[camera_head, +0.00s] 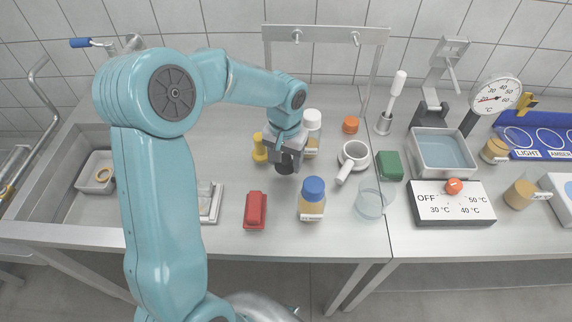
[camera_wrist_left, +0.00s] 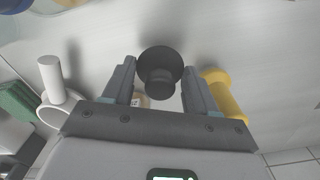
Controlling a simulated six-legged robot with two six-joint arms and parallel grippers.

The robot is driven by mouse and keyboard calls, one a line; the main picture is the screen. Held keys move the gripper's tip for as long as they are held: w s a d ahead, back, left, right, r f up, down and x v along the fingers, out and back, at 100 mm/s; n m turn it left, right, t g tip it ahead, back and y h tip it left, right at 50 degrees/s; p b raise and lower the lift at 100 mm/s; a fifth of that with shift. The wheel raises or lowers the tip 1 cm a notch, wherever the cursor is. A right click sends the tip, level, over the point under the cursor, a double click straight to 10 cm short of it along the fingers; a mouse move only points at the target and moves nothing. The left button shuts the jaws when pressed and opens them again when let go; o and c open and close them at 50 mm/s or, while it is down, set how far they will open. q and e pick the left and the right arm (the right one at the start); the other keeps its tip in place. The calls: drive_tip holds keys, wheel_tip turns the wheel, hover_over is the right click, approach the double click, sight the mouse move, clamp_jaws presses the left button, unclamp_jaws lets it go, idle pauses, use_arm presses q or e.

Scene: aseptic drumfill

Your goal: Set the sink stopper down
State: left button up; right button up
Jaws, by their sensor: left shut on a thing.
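The black sink stopper (camera_head: 285,164) is held by my left gripper (camera_head: 287,155) over the middle of the counter, close to its surface. In the left wrist view the round stopper (camera_wrist_left: 160,65) shows between the two fingers of my left gripper (camera_wrist_left: 159,88), its wide dark disc facing away from the palm. I cannot tell whether the stopper touches the counter. My right gripper is in neither view.
A yellow dumbbell-shaped piece (camera_head: 259,148) and a white-capped bottle (camera_head: 312,130) stand close by. The sink (camera_head: 60,190) lies left. Some counter before the gripper is bare.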

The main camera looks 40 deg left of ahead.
sight(286, 165)
use_arm(q)
wheel_tip(286, 165, down, 3)
drive_tip(key=shift+w+r, duration=0.1)
drive_tip(key=shift+w, duration=0.05)
drive_tip(key=shift+d+f, duration=0.1)
drive_tip(key=shift+f, duration=0.15)
drive_tip(key=o, duration=1.2)
drive_tip(key=shift+r, duration=0.1)
drive_tip(key=shift+c, duration=0.2)
